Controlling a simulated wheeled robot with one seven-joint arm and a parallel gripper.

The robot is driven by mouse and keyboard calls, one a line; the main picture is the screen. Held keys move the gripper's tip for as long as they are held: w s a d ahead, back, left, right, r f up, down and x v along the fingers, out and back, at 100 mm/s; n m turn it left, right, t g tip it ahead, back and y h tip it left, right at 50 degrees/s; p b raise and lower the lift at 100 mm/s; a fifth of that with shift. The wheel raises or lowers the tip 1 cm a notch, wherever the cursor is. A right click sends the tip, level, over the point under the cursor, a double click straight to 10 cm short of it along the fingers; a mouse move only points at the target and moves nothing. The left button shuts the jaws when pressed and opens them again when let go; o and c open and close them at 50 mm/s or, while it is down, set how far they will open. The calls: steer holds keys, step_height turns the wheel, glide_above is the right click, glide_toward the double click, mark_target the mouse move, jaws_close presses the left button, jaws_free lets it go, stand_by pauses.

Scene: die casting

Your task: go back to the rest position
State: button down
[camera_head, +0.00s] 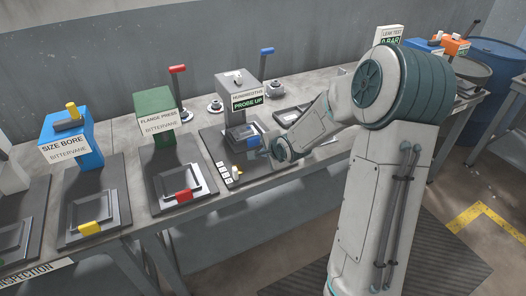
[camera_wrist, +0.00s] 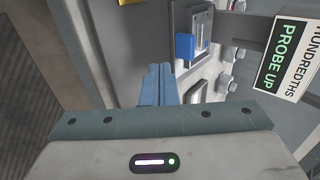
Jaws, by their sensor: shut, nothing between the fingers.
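My gripper (camera_wrist: 158,68) is shut and empty, its two blue fingers side by side in the wrist view. In the head view my arm reaches left over the bench, and my gripper (camera_head: 265,151) is beside the grey station with the "HUNDREDTHS" and "PROBE UP" sign (camera_head: 247,102). That sign (camera_wrist: 287,55) also shows at the right of the wrist view. A blue block (camera_wrist: 184,46) on the station lies beyond the fingertips, apart from them.
A flange press (camera_head: 155,110) with a red block (camera_head: 184,195) and a blue size bore station (camera_head: 67,132) stand to the left. Blue and red upright levers (camera_head: 266,52) rise behind. A leak test sign (camera_head: 390,35) and a blue drum (camera_head: 497,58) are at right.

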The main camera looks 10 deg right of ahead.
steer(key=s+r+n+g, duration=0.2)
steer(key=s+r+n, duration=0.2)
steer(key=s, duration=0.6)
steer(key=s+a+r+n+g+h, duration=0.1)
steer(key=s+r+n, duration=0.3)
steer(key=s, duration=0.7)
steer(key=s+a+r+n+g+h, duration=0.1)
steer(key=s+r+n+g, duration=0.2)
steer(key=s+n, duration=0.4)
steer(key=s+r, duration=0.1)
steer(key=s, duration=0.2)
steer(key=shift+s, duration=0.25)
